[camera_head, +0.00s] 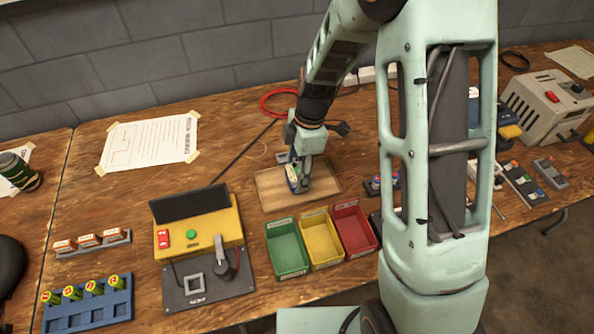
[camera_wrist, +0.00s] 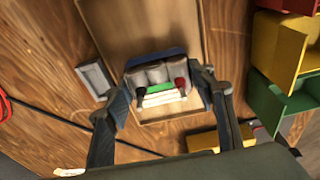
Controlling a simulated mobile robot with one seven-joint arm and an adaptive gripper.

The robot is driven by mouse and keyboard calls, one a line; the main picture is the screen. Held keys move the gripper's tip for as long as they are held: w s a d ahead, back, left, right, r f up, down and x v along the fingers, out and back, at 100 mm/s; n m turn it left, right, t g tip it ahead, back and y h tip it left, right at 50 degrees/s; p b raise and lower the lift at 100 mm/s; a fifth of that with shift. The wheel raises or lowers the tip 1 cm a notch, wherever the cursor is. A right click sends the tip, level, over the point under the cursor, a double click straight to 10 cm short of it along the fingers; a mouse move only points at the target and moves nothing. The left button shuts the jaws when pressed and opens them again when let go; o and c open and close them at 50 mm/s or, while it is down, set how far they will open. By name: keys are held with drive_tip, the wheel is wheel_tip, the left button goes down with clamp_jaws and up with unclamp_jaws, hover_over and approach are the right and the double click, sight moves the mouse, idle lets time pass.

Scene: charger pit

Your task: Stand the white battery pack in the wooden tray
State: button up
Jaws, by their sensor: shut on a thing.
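The white battery pack (camera_wrist: 158,76) is between my gripper's two fingers (camera_wrist: 164,96) in the wrist view. It has pale rounded cells, a green stripe, and a red and a black end piece. In the head view the pack (camera_head: 292,177) shows partly beside my gripper (camera_head: 298,184), which points down over the wooden tray (camera_head: 269,201). My gripper is shut on the pack. The tray's bare floor also shows beyond the pack in the wrist view (camera_wrist: 150,28). I cannot tell whether the pack touches the tray floor.
Green (camera_head: 287,250), yellow (camera_head: 322,238) and red (camera_head: 354,229) bins stand just in front of the tray. A yellow tester (camera_head: 200,232) is to the left. A blue rack (camera_head: 88,311) holds several green cells. A red cable (camera_head: 275,101) lies behind the tray.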

drive_tip(key=shift+f+b, duration=0.3)
drive_tip(key=shift+b, duration=0.05)
idle(0.3)
drive_tip(key=o, duration=1.7)
drive_tip(key=shift+o, duration=0.2)
drive_tip(key=shift+r+p, duration=2.25)
drive_tip(key=shift+r, duration=1.3)
